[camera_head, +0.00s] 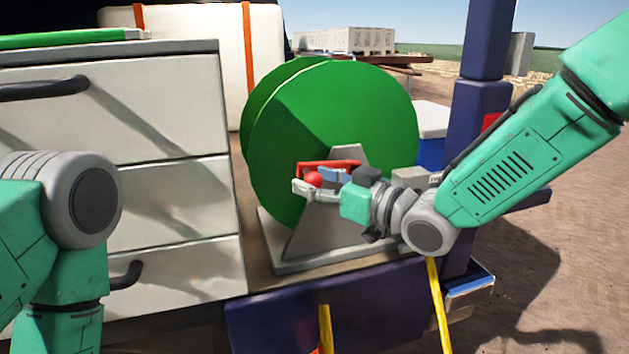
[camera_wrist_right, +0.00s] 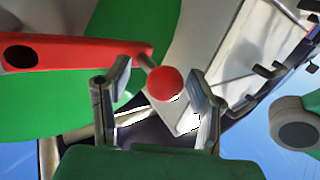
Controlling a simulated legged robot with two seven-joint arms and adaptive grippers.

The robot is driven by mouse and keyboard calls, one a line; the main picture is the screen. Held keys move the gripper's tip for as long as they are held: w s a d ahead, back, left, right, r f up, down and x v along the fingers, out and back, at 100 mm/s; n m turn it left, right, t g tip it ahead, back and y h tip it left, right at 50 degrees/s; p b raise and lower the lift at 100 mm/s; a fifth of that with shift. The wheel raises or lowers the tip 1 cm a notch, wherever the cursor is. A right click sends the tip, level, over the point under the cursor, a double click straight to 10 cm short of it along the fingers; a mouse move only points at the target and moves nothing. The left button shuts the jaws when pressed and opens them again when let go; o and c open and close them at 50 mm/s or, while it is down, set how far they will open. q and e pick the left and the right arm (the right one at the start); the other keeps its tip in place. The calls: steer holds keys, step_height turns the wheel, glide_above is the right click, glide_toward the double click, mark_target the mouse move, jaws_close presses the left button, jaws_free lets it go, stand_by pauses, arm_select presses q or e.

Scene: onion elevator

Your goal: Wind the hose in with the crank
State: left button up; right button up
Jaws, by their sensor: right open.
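A large green hose reel (camera_head: 365,105) stands on a grey stand (camera_head: 325,240) on the deck. A red crank (camera_head: 340,163) is at the reel's middle, with a round red knob (camera_head: 313,179). My right gripper (camera_head: 308,188) is at the crank, its fingers open on either side of the knob. In the right wrist view the red knob (camera_wrist_right: 165,84) lies between the two spread fingertips (camera_wrist_right: 160,88), and the crank arm (camera_wrist_right: 75,55) runs off to the left. I see no clear gap closed onto the knob. The hose itself cannot be made out. My left gripper is out of view; only its arm shows.
A white drawer cabinet (camera_head: 165,120) with dark handles stands left of the reel. A dark blue post (camera_head: 485,110) rises at the right, behind my right arm. Yellow bars (camera_head: 438,300) stand below the deck edge. Open dirt ground (camera_head: 575,250) lies at the right.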

steer(key=c, duration=0.7)
steer(key=shift+s+a+r, duration=0.1)
steer(key=shift+s+a, duration=0.05)
steer(key=shift+a, duration=0.05)
jaws_close()
steer(key=shift+r, duration=0.15)
